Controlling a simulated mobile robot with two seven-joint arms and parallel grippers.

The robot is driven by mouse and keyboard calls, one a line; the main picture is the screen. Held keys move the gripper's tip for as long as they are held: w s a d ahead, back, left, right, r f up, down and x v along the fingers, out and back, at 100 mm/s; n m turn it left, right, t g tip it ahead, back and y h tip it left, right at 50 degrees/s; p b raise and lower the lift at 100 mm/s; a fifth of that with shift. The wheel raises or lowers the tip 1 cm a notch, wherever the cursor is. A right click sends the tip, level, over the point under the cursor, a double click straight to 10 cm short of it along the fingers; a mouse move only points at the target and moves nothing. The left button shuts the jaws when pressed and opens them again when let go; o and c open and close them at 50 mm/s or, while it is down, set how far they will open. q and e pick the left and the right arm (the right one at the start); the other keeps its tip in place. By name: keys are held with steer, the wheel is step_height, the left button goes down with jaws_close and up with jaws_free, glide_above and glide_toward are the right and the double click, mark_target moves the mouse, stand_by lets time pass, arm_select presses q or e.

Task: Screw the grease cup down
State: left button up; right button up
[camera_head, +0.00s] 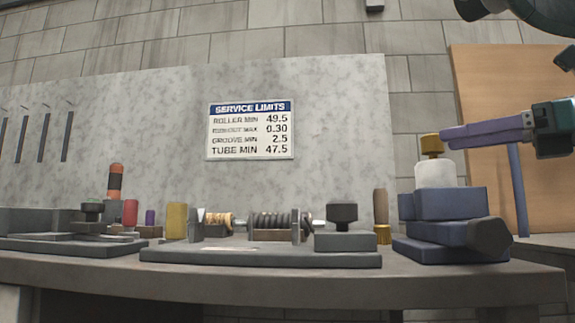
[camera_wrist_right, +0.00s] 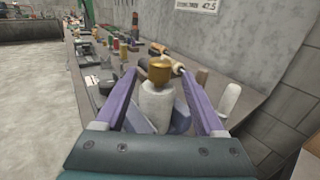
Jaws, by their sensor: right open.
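The brass grease cup (camera_head: 431,146) sits on top of a white cylinder (camera_head: 434,173), which stands upright on a blue-grey block assembly (camera_head: 450,204) at the right end of the bench. My right gripper (camera_head: 446,140) comes in from the right at the cup's height, with its purple fingers level. In the right wrist view the brass cup (camera_wrist_right: 160,70) and white cylinder (camera_wrist_right: 156,104) show between the two spread fingers. The gripper is open, with gaps on both sides of the cup. My left gripper is not in view.
A long grey bench (camera_head: 300,276) carries a fixture with a spring-wound shaft (camera_head: 275,224), a tan upright handle (camera_head: 380,205) and a yellow block (camera_head: 177,221) to the left. A wooden panel (camera_head: 500,85) stands behind my right arm. A sign (camera_head: 251,130) hangs on the back panel.

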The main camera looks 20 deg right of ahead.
steer(key=p+x, duration=0.2)
steer(key=shift+w+a+r, duration=0.25)
steer(key=shift+w+r, duration=0.1)
steer(key=p+x, duration=0.1)
steer(key=x, duration=0.3)
steer(key=shift+w+f+p, duration=0.1)
steer(key=shift+p, duration=0.3)
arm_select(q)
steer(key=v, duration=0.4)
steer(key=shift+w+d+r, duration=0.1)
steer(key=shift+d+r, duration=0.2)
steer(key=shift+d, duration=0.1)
arm_select(e)
steer(key=shift+w+a+f, duration=0.2)
steer(key=shift+w, duration=0.3)
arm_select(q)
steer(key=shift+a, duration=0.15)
arm_select(e)
jaws_close()
